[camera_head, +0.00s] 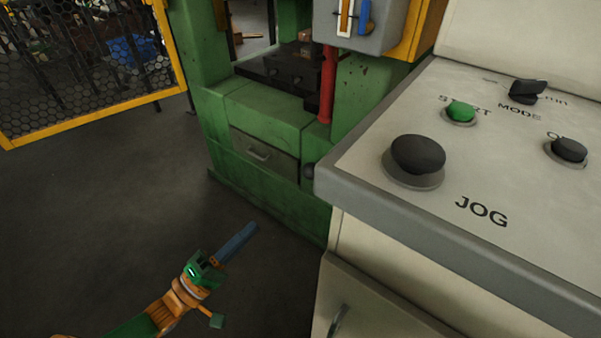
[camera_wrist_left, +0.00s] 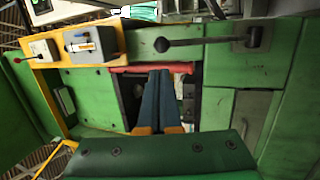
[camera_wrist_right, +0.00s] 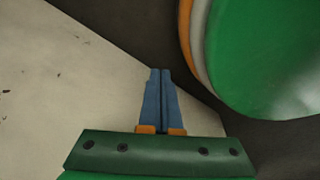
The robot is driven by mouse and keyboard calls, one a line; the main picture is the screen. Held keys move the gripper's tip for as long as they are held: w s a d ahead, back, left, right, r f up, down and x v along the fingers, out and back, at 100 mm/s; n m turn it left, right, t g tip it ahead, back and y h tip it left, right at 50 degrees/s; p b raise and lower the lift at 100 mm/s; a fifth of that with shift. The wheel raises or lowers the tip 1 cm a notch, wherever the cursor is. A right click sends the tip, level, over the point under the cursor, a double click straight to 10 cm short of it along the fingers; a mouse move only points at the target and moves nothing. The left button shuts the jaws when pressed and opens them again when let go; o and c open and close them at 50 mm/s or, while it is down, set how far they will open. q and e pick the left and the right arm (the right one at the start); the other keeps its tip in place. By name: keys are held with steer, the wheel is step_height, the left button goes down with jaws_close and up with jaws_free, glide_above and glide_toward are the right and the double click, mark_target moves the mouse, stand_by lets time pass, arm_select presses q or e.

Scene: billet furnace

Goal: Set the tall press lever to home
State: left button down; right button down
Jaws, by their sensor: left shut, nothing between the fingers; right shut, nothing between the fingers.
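The green press (camera_head: 265,125) stands behind the console. In the left wrist view a dark lever with a round black knob (camera_wrist_left: 200,42) runs from a bracket across the green press face; it looks like the tall press lever. In the head view a dark knob (camera_head: 308,170) shows low on the press, partly hidden by the console. My left gripper (camera_head: 250,229) is shut and empty, over the floor in front of the press and apart from the lever. My right gripper (camera_wrist_right: 160,72) is shut and empty, in front of a pale surface.
The cream console (camera_head: 350,180) with a black JOG knob (camera_head: 417,155) and green START button (camera_head: 461,111) fills the right. A grey box (camera_head: 385,33) with orange and blue handles and a red post (camera_head: 327,85) are on the press. A yellow-framed mesh guard (camera_head: 90,115) stands left.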

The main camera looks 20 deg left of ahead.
mark_target(305, 176)
arm_select(q)
steer(key=x, duration=1.3)
steer(key=shift+w+d+r, duration=0.1)
steer(key=shift+w+d, duration=0.15)
steer(key=shift+w, duration=0.05)
arm_select(e)
steer(key=shift+f, duration=0.2)
steer(key=shift+d+r, duration=0.1)
